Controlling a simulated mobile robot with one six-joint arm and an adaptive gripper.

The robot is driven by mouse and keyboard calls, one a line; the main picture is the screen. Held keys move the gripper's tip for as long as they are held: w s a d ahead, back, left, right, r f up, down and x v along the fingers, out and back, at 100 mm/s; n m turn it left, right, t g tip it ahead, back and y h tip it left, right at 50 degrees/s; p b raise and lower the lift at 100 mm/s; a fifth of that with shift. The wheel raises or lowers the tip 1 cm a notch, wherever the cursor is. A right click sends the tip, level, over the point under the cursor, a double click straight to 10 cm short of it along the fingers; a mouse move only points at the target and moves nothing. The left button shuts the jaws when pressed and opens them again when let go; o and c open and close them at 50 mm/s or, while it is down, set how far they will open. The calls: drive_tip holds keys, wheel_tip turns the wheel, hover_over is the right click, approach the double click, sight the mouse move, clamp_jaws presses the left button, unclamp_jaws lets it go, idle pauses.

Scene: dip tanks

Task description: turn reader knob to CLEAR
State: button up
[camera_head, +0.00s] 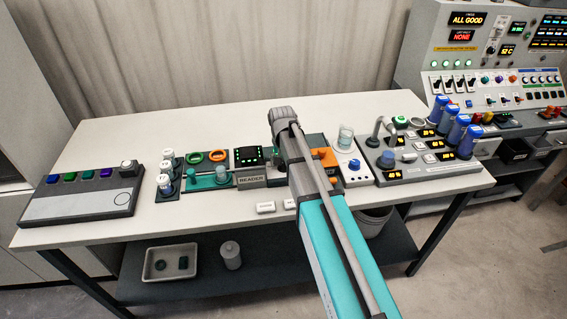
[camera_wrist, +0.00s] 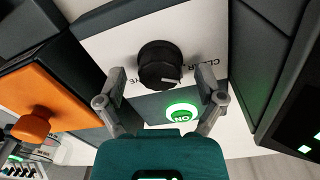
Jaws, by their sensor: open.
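The black reader knob (camera_wrist: 160,66) sits on a white panel in the wrist view, with a pale pointer mark towards the lower right of its face. The word CLEAR is printed upside down to its right, and a partly covered label lies to its left. My gripper (camera_wrist: 160,76) is open, with one finger on each side of the knob and a visible gap to both. Nothing is held. In the head view, the READER sign (camera_head: 251,180) stands left of my arm, which hides the knob and my fingertips.
A green lit button (camera_wrist: 181,109) lies close to the knob, between my fingers. An orange block with a knob (camera_wrist: 34,123) stands at left. A dark screen unit (camera_head: 248,156) and a white unit with a beaker (camera_head: 346,138) flank my arm.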

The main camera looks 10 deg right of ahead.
drive_tip(key=m, duration=0.5)
drive_tip(key=shift+m, duration=0.4)
drive_tip(key=m, duration=0.5)
drive_tip(key=shift+m, duration=0.3)
drive_tip(key=shift+r+p, duration=0.25)
drive_tip(key=shift+p, duration=0.05)
wheel_tip(320, 180, up, 13)
drive_tip(key=p, duration=1.3)
drive_tip(key=s+d+f+n+b, duration=0.1)
drive_tip(key=s+f+n+b, duration=0.2)
drive_tip(key=s+n, duration=0.1)
drive_tip(key=s+d+f+n+b, duration=0.1)
drive_tip(key=s+f+n+b, duration=0.3)
drive_tip(key=s, duration=0.3)
drive_tip(key=s+d+f+n+b, duration=0.1)
drive_tip(key=s+f+n+b, duration=0.2)
drive_tip(key=s+n, duration=0.1)
drive_tip(key=shift+s+d+f+n+b, duration=0.15)
drive_tip(key=shift+s+f+b, duration=0.05)
drive_tip(key=shift+s, duration=0.25)
drive_tip(key=shift+s+d+f+n+b, duration=0.1)
drive_tip(key=shift+s+f+n+b, duration=0.1)
drive_tip(key=shift+s, duration=0.2)
drive_tip(key=shift+s+d+f+n+b, duration=0.1)
drive_tip(key=shift+s+f+n+b, duration=0.25)
drive_tip(key=shift+s+n, duration=0.2)
drive_tip(key=shift+s+d+f+n+b, duration=0.1)
drive_tip(key=shift+s+f+n+b, duration=0.25)
drive_tip(key=shift+s, duration=0.25)
